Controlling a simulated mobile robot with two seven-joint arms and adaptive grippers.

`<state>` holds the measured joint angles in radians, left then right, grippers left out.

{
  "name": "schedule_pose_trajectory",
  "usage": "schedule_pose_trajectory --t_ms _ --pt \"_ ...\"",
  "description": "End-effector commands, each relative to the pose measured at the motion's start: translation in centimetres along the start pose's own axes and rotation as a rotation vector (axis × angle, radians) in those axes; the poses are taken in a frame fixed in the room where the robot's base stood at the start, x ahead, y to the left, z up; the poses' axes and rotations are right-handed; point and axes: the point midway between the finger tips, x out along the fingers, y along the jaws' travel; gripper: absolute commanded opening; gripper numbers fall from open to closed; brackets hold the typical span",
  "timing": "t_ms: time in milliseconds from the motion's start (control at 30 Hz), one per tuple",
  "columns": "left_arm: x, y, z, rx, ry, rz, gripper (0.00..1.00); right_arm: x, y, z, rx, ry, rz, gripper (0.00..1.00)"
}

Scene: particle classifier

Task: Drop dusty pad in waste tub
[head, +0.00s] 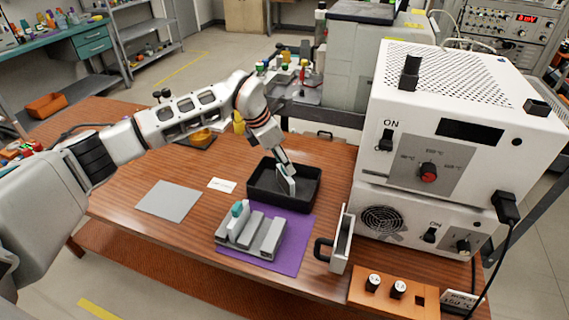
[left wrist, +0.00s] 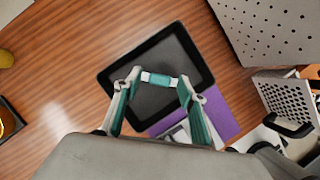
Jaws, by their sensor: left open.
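The black waste tub (head: 268,199) stands on the wooden table behind the purple mat. In the left wrist view the tub (left wrist: 168,50) fills the space under my fingers. My left gripper (head: 287,171) points down over the tub, and its fingers are apart in the left wrist view (left wrist: 158,88). A small white and teal piece, seemingly the dusty pad (left wrist: 161,80), shows between the fingertips. A pale flat piece (head: 291,186) shows at the fingertips in the head view. I cannot tell whether the fingers touch the pad or how high it is. My right gripper is not in view.
A grey slotted holder (head: 265,235) with a teal-topped piece (head: 238,209) sits on a purple mat (head: 293,255). An open drawer or door with a black handle (head: 322,248) juts from the white oven unit (head: 450,110). A grey plate (head: 169,201) lies left.

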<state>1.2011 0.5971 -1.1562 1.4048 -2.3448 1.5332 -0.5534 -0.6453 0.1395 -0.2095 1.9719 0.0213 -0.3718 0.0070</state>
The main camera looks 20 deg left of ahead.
Motion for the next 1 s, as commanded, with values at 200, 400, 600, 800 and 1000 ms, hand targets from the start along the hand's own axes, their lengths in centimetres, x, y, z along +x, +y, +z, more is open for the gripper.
schedule_pose_trajectory --t_ms 200,400,600,800,1000 --pt "-4.7 0.1 0.1 0.002 -0.003 0.004 0.41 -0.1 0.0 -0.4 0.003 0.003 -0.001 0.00" --pt "-8.4 0.1 0.0 0.001 -0.001 0.003 0.41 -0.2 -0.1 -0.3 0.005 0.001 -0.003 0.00" --pt "-10.4 0.0 0.0 0.000 0.000 0.001 0.41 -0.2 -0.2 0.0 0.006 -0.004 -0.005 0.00" --pt "-10.8 -0.1 0.0 0.001 0.000 0.000 0.41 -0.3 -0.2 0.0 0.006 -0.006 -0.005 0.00" --pt "-10.8 0.0 0.0 0.000 0.000 0.000 0.41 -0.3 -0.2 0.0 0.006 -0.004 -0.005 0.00"
